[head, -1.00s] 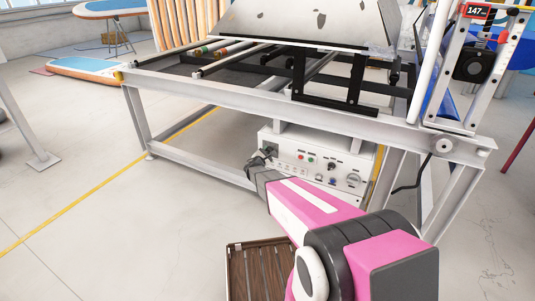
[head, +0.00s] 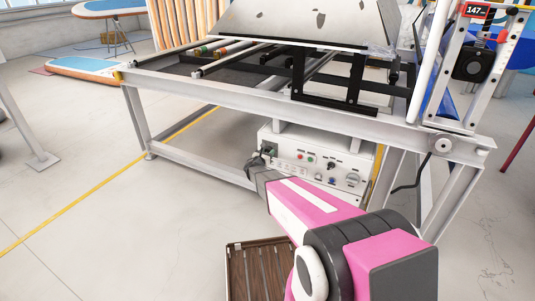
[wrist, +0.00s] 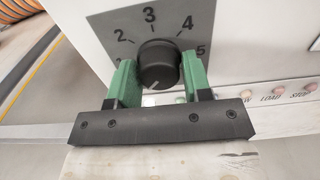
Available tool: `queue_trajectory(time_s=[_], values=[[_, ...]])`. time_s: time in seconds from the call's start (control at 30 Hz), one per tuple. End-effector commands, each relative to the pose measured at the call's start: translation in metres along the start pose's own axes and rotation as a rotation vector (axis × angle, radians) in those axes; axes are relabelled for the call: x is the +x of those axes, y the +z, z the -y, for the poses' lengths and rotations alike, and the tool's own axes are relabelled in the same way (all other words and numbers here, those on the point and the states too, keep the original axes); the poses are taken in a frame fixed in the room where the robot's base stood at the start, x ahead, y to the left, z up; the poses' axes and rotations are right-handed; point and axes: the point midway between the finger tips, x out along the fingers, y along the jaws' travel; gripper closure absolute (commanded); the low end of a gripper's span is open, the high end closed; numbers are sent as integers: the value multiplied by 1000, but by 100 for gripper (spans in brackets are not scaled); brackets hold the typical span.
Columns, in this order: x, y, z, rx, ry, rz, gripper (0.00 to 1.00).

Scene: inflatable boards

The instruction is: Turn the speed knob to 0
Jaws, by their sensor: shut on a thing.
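The speed knob (wrist: 158,64) is a round black knob on a grey dial plate (wrist: 185,20) marked 2, 3, 4 and 5 in the wrist view. A white pointer line on the knob points down and slightly left. The 0 mark is not visible. My gripper (wrist: 159,82) has green fingers on the left and right sides of the knob and is shut on it. In the head view my gripper (head: 258,162) is at the left end of the white control box (head: 315,162), and the knob is hidden there.
The box also carries several small buttons and a grey dial (head: 352,180). A slatted brown board (head: 250,272) lies beside my arm.

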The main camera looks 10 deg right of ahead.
Motion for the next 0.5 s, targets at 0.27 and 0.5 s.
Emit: queue_trajectory(time_s=[0.27,0.5], values=[[-1,-1,0,-14,1,-3,78],[-1,-1,0,-13,1,-3,45]])
